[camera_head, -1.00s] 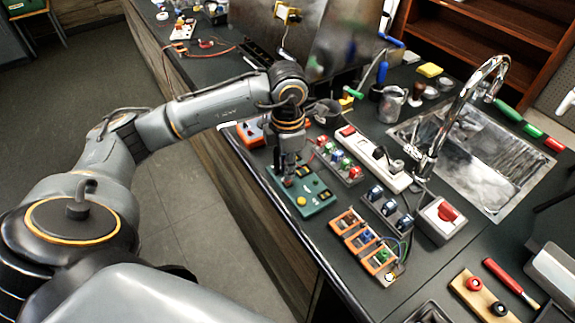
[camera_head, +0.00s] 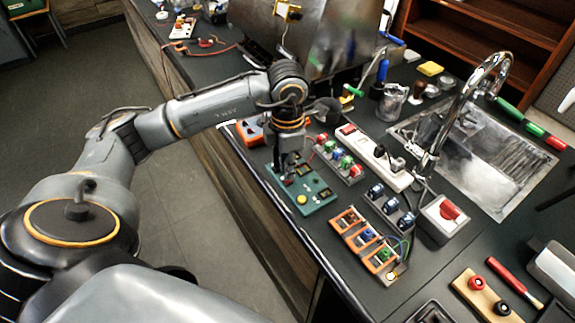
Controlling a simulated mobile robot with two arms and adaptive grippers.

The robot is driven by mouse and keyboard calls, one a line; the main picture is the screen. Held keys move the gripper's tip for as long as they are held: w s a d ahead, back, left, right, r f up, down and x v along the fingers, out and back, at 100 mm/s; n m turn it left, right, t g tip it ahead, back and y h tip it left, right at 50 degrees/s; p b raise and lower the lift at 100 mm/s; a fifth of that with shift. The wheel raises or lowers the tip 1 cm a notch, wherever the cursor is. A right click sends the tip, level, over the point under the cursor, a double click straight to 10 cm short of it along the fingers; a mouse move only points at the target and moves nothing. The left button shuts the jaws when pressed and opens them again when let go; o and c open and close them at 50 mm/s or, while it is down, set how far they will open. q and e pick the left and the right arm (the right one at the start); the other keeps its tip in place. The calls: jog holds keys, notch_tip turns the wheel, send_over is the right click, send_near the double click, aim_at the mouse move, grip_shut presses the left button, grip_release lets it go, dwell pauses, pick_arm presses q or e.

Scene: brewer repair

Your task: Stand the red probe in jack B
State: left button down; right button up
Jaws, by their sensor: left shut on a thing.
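The green board (camera_head: 318,203) lies near the counter's front edge, with a yellow button and small dark sockets on it. My left gripper (camera_head: 287,178) points down over the left part of this board. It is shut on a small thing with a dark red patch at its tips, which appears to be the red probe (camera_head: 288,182). The gripper hides most of it, and I cannot tell whether its tip is in a jack. The jack letters are too small to read. My right gripper is not in view.
An orange device (camera_head: 250,133) stands behind the board. A row of coloured connectors (camera_head: 340,160), a white power strip (camera_head: 374,156) and an orange-framed module (camera_head: 362,246) stand close to its right. A red-switch box (camera_head: 440,218) and a sink (camera_head: 480,165) lie farther right.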

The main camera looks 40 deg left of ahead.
pick_arm(q)
jog(key=shift+f, duration=0.1)
dwell(0.8)
jog(key=c, duration=1.3)
grip_release()
jog(key=shift+r, duration=0.3)
notch_tip(320, 180, up, 11)
jog(key=shift+r, duration=0.2)
